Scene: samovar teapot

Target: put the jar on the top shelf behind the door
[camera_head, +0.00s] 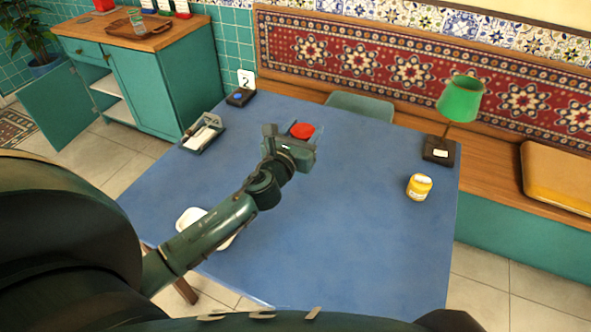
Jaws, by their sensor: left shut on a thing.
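My left gripper (301,143) is over the far middle of the blue table, shut on a jar with a round red lid (302,130). The jar's body is mostly hidden by the gripper, and I cannot tell whether it touches the table. A teal cabinet (166,85) stands at the upper left. Its left door (62,105) is swung open, and pale shelves (107,85) show in the opening beside it. My right gripper is not in view.
On the table (340,250) are a yellow jar (419,187), a green lamp (460,100), a grey tray (201,134), a small black stand with a number card (241,96) and a white dish (190,217) partly behind my arm. A wooden tray (137,25) is on the cabinet. A chair (360,106) is behind the table.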

